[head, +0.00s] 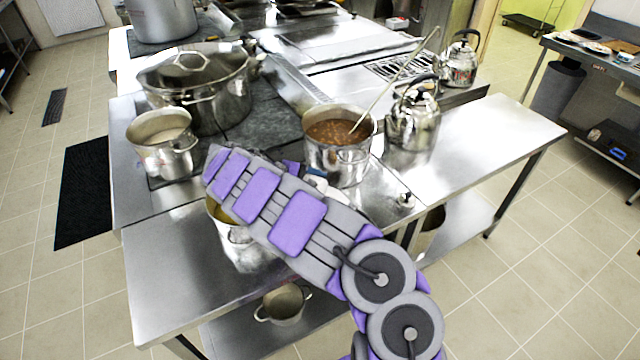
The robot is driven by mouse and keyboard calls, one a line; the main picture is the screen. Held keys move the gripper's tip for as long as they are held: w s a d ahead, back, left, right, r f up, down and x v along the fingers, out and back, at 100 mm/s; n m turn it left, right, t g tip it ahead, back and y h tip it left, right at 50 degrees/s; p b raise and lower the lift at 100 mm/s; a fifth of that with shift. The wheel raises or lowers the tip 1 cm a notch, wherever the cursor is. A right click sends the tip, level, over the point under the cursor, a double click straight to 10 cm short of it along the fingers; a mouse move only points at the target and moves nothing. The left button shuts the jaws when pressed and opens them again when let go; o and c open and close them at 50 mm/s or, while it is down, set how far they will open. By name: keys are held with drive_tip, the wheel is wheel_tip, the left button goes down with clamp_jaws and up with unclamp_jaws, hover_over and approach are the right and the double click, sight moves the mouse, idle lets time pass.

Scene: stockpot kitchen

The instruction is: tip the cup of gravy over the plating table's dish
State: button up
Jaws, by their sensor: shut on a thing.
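My purple and grey arm reaches from the lower right toward the left over the front counter. Its jaws do not show; they are hidden behind the arm or out of sight. I cannot make out the cup of gravy for certain. A small white and blue thing (317,181) peeks out beside the arm, too covered to name. A pot of brown liquid (340,157) stands on the counter with a long ladle (396,78) in it. I cannot tell which table is the plating table. A side table (568,50) at the upper right bears small flat items, and no dish is clear on it.
A lidded stockpot (213,103), a smaller pot (166,158) and a kettle (412,128) crowd the steel counter (160,300). Another kettle (461,62) stands behind. A pot with yellowish contents (238,243) is partly behind my arm. Floor is clear at right.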

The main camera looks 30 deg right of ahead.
drive_tip(key=shift+w+a+g+h, duration=0.1)
drive_tip(key=shift+a+g+h, duration=0.3)
drive_tip(key=shift+a, duration=0.3)
drive_tip(key=shift+w+d+n, duration=0.1)
drive_tip(key=shift+d+n, duration=0.05)
drive_tip(key=shift+n, duration=0.25)
drive_tip(key=shift+d+g+h, duration=0.4)
drive_tip(key=shift+d, duration=0.45)
drive_tip(key=shift+w+d+n, duration=0.1)
drive_tip(key=shift+d+n, duration=0.3)
drive_tip(key=shift+a+r+h, duration=0.2)
drive_tip(key=shift+a+h, duration=0.1)
drive_tip(key=shift+a, duration=0.9)
drive_tip(key=shift+d+f, duration=0.1)
drive_tip(key=shift+d, duration=0.85)
drive_tip(key=shift+a, duration=0.85)
drive_tip(key=shift+d, duration=0.7)
drive_tip(key=shift+a, duration=0.1)
